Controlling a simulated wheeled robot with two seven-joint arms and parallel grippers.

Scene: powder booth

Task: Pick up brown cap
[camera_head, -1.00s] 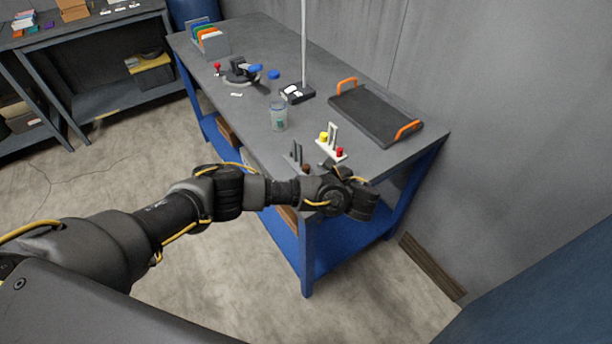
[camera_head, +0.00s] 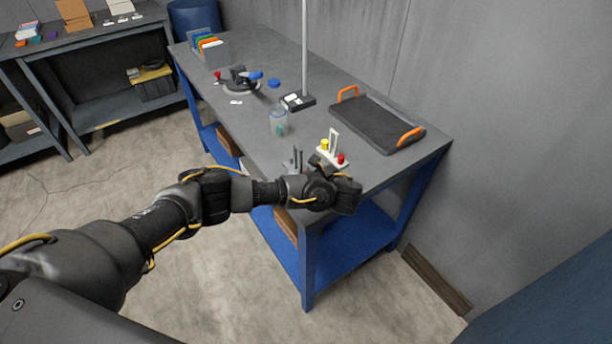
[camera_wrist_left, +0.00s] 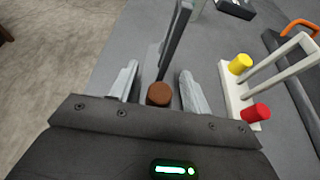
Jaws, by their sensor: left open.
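The brown cap (camera_wrist_left: 159,94) is a short round piece at the near end of a dark grey stand (camera_wrist_left: 176,40) in the left wrist view. My left gripper (camera_wrist_left: 160,88) is open, with one finger on each side of the cap and a gap showing beside it. I cannot tell whether either finger touches it. In the head view the left gripper's wrist (camera_head: 335,192) is over the near edge of the table and hides the cap. Only the top of the grey stand (camera_head: 296,158) shows there. My right gripper is in neither view.
A white stand (camera_wrist_left: 232,92) with a yellow cap (camera_wrist_left: 240,64) and a red cap (camera_wrist_left: 256,112) stands close to the right. A clear cup (camera_head: 278,122), a black tray with orange handles (camera_head: 375,125) and a pole stand farther back on the table (camera_head: 245,140).

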